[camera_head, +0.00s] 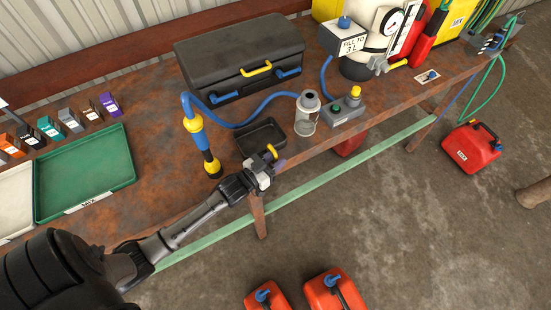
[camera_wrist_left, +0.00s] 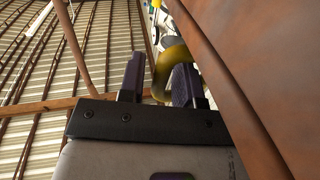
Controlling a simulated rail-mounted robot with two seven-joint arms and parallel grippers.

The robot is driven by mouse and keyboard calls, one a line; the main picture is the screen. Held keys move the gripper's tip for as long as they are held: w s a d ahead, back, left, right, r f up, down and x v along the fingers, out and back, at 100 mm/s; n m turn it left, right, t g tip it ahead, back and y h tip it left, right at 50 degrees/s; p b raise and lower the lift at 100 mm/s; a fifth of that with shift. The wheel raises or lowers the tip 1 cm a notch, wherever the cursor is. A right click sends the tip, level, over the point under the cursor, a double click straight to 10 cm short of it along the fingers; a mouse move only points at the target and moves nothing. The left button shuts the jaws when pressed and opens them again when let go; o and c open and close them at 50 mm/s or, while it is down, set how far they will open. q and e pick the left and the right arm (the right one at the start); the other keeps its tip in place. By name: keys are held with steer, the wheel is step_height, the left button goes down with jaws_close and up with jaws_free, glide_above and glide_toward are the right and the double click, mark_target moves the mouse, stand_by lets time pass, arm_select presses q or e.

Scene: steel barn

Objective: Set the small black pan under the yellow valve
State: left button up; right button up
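The small black pan (camera_head: 264,132) sits on the bench near its front edge. A yellow loop, seemingly its handle (camera_head: 272,151), shows at its front side. My left gripper (camera_head: 268,162) is at this loop. In the left wrist view the fingers (camera_wrist_left: 158,82) are apart, and the yellow loop (camera_wrist_left: 170,55) shows between and behind them; I see no grip on it. The yellow valve appears to be the yellow lever (camera_head: 397,64) by the tap low on the white tank (camera_head: 356,38), farther right. The pan is apart from it. My right gripper is not in view.
A clear bottle (camera_head: 307,114) and a grey button box (camera_head: 346,106) stand right of the pan. A blue hose with a yellow-black nozzle (camera_head: 204,146) lies left. A black toolbox (camera_head: 240,62) is behind. A green tray (camera_head: 84,172) lies far left. Red cans (camera_head: 472,146) stand on the floor.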

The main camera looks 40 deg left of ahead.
arm_select(q)
steer(key=shift+o, duration=0.7)
steer(key=shift+f, duration=0.1)
steer(key=s+a, duration=0.2)
steer(key=s, duration=1.1)
steer(key=s+d+f+g+y, duration=0.2)
steer(key=s+d+f+g, duration=0.1)
steer(key=s+d+g, duration=0.7)
steer(key=s+g, duration=0.3)
steer(key=shift+d, duration=0.35)
steer(key=shift+o, duration=0.2)
steer(key=shift+s+d+m+g, duration=0.15)
steer(key=shift+s+m+g, duration=0.15)
steer(key=shift+s+g, duration=0.3)
steer(key=shift+w+r, duration=0.1)
